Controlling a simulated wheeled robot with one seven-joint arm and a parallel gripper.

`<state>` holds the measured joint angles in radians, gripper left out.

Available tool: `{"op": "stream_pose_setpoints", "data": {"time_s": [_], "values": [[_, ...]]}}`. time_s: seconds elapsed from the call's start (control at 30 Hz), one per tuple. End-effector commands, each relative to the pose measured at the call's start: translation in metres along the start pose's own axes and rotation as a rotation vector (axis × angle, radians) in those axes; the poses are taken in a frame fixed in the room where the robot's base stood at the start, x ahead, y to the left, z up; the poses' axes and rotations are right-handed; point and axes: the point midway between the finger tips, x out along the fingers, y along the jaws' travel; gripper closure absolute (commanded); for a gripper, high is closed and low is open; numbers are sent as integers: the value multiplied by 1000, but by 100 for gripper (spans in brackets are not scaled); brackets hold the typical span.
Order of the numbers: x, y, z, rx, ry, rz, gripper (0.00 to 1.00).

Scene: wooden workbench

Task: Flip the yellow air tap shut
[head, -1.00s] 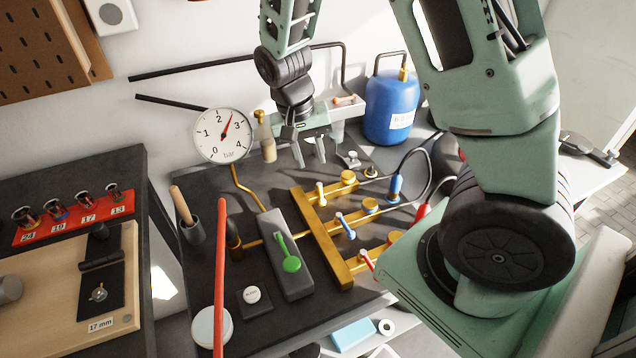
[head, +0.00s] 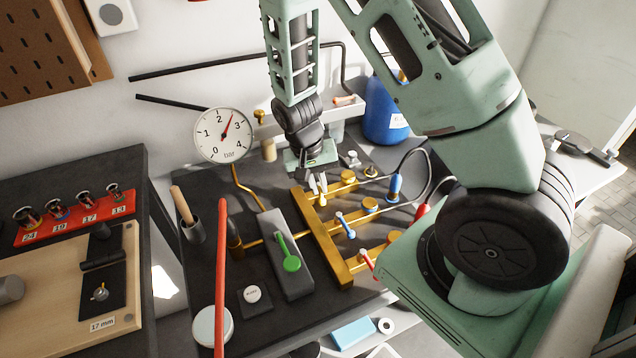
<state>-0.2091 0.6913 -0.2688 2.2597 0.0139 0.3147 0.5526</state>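The brass manifold (head: 328,246) lies on the dark bench mat with three branches, each with a small coloured lever. The yellow tap (head: 322,200) is on the farthest branch, partly covered by my gripper. The blue tap (head: 346,226) is on the middle branch and the red tap (head: 368,262) on the nearest. My gripper (head: 318,184) points down at the yellow tap, with its pale fingertips close together. I cannot tell whether they touch the lever or have it between them.
A pressure gauge (head: 222,135) stands at the back left, reading a little above 2 bar. A green-handled valve (head: 290,262) sits left of the manifold. A red upright rod (head: 221,280) stands in front. A blue tank (head: 384,110) is behind my arm.

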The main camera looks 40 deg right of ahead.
Motion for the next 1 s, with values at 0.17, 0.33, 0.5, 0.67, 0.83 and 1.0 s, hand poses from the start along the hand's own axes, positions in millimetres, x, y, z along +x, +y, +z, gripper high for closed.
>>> {"op": "stream_pose_setpoints", "data": {"time_s": [0.17, 0.33, 0.5, 0.67, 0.83, 1.0], "values": [[0, 0, 0, -1, 0, 0, 100], [0, 3, 1, -118, 23, 0, 100], [1, 7, 1, -277, 55, 0, 100], [1, 7, 0, -308, 62, -1, 100], [1, 7, 0, -306, 62, 0, 100], [1, 7, 0, -305, 61, 0, 69]]}}
